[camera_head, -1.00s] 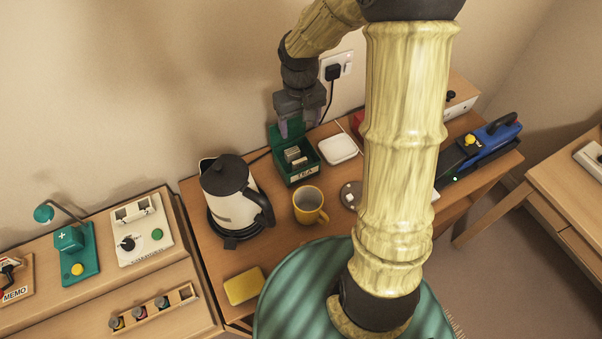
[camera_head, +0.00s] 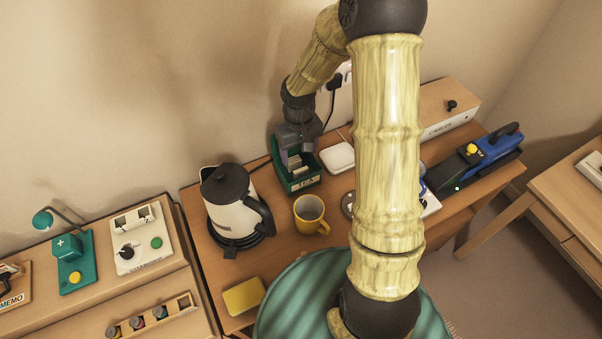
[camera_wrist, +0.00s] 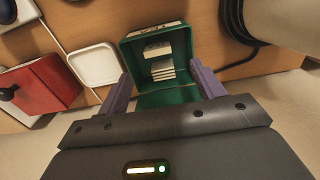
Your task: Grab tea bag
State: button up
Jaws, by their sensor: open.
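The tea bags (camera_wrist: 160,66) are pale packets stacked in a row inside a green tea box (camera_wrist: 128,52) with its lid open. In the head view the green box (camera_head: 304,184) stands on the desk between the kettle and a white square dish. My gripper (camera_wrist: 160,84) is open, its two purple fingers on either side of the box's open lid in the wrist view. In the head view my gripper (camera_head: 296,158) is low at the back of the box and partly covers its inside.
A cream kettle (camera_head: 232,208) stands left of the box. A yellow mug (camera_head: 310,215) stands in front of it. The white dish (camera_head: 338,157) lies close on its right. In the wrist view a red box (camera_wrist: 40,84) stands at the left.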

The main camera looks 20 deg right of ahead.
aim_at(301, 170)
notch_tip(301, 170, down, 5)
jog(key=shift+r, duration=0.2)
jog(key=shift+d+f+p, duration=0.15)
jog(key=shift+f+p, duration=0.15)
jog(key=shift+f, duration=1)
jog(key=shift+d+f+p, duration=0.1)
jog(key=shift+f+p, duration=0.15)
jog(key=shift+f, duration=1.05)
jog(key=shift+s, duration=0.1)
jog(key=c, duration=1)
